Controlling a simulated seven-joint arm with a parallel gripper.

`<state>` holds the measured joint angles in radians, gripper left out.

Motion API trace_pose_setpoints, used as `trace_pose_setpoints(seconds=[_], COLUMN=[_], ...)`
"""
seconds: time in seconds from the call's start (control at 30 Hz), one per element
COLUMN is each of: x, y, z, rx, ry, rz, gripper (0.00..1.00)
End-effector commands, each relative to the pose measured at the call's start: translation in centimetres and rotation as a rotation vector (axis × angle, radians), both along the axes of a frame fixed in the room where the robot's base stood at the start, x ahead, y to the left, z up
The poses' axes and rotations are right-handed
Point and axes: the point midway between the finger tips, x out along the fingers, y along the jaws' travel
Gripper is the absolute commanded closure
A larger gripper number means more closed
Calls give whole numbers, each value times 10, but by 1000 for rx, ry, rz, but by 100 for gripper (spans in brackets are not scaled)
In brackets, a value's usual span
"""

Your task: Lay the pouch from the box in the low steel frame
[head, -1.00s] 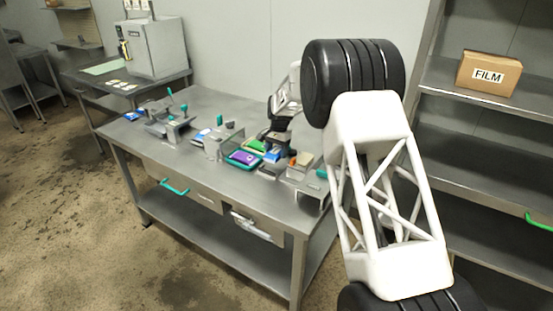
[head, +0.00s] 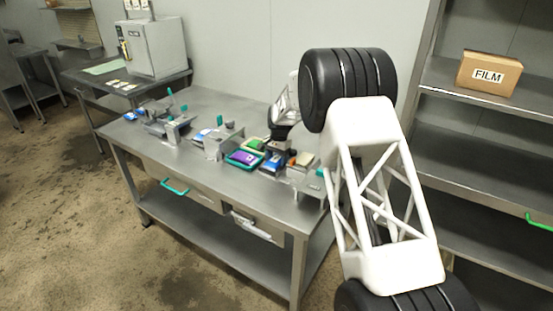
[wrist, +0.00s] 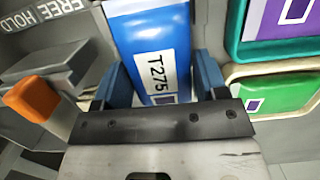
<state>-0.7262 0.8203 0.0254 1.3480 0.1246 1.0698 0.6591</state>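In the wrist view a blue pouch (wrist: 150,45) with a white label reading T275 lies between the two blue fingers of my gripper (wrist: 162,78). One finger is along each side of it; whether they press on it I cannot tell. Its near end is hidden by the gripper's dark bar. In the head view my gripper (head: 279,140) is low over the right part of the bench, with a blue pouch (head: 271,163) just below it. A small steel stand (head: 216,148) is left of it, with another blue pouch (head: 202,135) beside it. I cannot tell which piece is the low frame.
A purple pouch (head: 243,157) in a teal-edged tray and a green one (head: 256,145) are close by. A steel fixture (head: 172,131) stands farther left. The bench's front strip is clear.

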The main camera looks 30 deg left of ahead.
Motion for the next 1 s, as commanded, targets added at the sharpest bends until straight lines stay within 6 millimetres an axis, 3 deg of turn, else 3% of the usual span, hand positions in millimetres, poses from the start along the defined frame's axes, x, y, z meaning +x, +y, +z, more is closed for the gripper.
trace_pose_setpoints(seconds=[0.03,0.13,0.57,0.77,1.0], x=[0,0,0,3,9], y=[0,0,0,0,0], z=[1,1,5,21,55], rx=[0,0,1,1,1], ry=[0,0,-1,-2,-2], rz=[0,0,0,0,-1], gripper=[26,11,11,11,11])
